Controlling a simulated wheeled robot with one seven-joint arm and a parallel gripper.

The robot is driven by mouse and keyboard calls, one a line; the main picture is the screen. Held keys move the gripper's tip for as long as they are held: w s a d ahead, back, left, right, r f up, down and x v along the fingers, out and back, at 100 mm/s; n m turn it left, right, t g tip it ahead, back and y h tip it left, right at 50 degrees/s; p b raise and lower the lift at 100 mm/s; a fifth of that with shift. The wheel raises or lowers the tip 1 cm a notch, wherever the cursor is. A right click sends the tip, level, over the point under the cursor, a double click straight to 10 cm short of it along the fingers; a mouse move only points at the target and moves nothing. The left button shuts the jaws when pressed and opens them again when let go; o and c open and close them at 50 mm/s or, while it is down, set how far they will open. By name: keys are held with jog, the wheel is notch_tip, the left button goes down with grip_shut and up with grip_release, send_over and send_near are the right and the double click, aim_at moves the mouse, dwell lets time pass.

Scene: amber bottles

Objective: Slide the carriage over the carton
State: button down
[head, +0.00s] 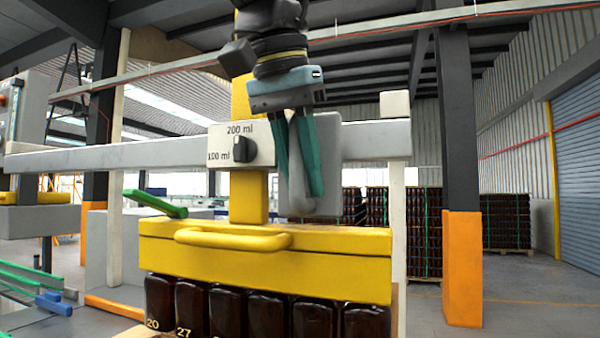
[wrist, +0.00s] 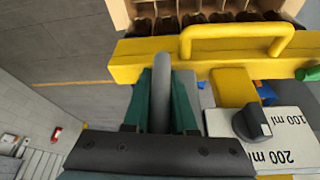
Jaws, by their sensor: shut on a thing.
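The carriage is a grey block (head: 327,150) on a horizontal grey rail (head: 100,158). A plate (head: 222,145) marked 100 ml and 200 ml carries a black knob. A yellow column joins a wide yellow head (head: 330,262) with a yellow bar handle (head: 232,239). My gripper (head: 305,190) is shut on a grey upright handle (head: 297,195) beside the column; the handle also shows in the wrist view (wrist: 161,90). Dark amber bottles (head: 226,312) show in a row below the head. A tan carton (wrist: 120,14) shows beyond the head; whether the bottles hang or stand in it is unclear.
A green lever (head: 156,203) juts out left of the column. Stacked bottle pallets (head: 365,225) and an orange-based pillar (head: 462,260) stand behind at the right. The floor at the right is open.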

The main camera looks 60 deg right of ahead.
jog(key=shift+s, duration=0.25)
jog(key=c, duration=1)
grip_release()
jog(key=shift+s+d, duration=0.1)
jog(key=shift+s, duration=0.05)
jog(key=shift+o, duration=1.4)
jog(key=shift+r, duration=0.1)
jog(key=v, duration=1)
jog(key=shift+w+a+r+b, duration=0.2)
jog(key=shift+a+r+b, duration=0.1)
jog(key=shift+b, duration=0.15)
